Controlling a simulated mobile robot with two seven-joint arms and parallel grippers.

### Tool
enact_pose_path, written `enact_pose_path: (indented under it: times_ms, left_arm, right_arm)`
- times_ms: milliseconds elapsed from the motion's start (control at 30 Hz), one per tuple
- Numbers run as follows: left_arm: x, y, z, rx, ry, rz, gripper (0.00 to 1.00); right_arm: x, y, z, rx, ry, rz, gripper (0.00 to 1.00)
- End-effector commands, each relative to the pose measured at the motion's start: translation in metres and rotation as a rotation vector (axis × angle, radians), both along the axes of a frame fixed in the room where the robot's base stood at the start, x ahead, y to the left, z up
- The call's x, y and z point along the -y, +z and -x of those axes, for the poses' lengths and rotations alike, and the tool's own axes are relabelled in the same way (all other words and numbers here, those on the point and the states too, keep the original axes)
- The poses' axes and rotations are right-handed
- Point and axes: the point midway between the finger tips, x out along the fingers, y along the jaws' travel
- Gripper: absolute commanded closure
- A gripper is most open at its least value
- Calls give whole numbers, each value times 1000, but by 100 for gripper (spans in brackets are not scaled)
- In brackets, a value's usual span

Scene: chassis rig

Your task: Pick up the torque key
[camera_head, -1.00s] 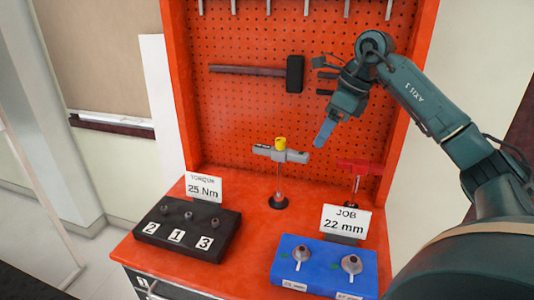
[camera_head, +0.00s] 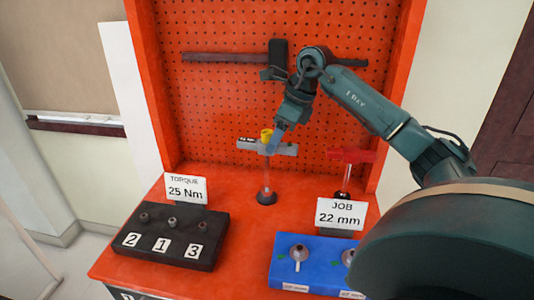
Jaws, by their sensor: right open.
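A grey T-handled key (camera_head: 254,146) with a yellow knob on top and a small dark label on its left end stands upright on a thin shaft in a round black base. A red T-handled tool (camera_head: 350,156) stands to its right. My right gripper (camera_head: 279,138) points down at the grey key's handle, just right of the yellow knob. Its fingertips overlap the handle in the picture; I cannot tell whether they touch it. It is open. My left gripper is not in view.
A blue block (camera_head: 310,285) with sockets and a "JOB 22 mm" card (camera_head: 340,213) stand front right. A hammer (camera_head: 230,57) hangs on the red pegboard (camera_head: 220,110).

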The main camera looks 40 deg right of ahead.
Motion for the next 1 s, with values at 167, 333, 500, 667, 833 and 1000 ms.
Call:
enact_pose_path:
  times_ms: [167, 333, 500, 667, 833, 1000]
  left_arm:
    - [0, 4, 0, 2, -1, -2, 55]
    - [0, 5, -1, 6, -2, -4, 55]
    - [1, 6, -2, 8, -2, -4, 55]
    - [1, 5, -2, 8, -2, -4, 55]
    - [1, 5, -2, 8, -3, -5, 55]
    - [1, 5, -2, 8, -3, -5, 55]
  right_arm:
    - [-14, -22, -8, -3, 4, -3, 42]
    - [-18, -40, -14, -2, 0, -3, 42]
    - [-18, -44, -15, 0, -1, 0, 42]
    - [-18, -44, -15, 0, 0, 0, 46]
    - [-18, -44, -15, -1, 0, 1, 60]
    - [-18, -43, -15, -1, 0, 1, 74]
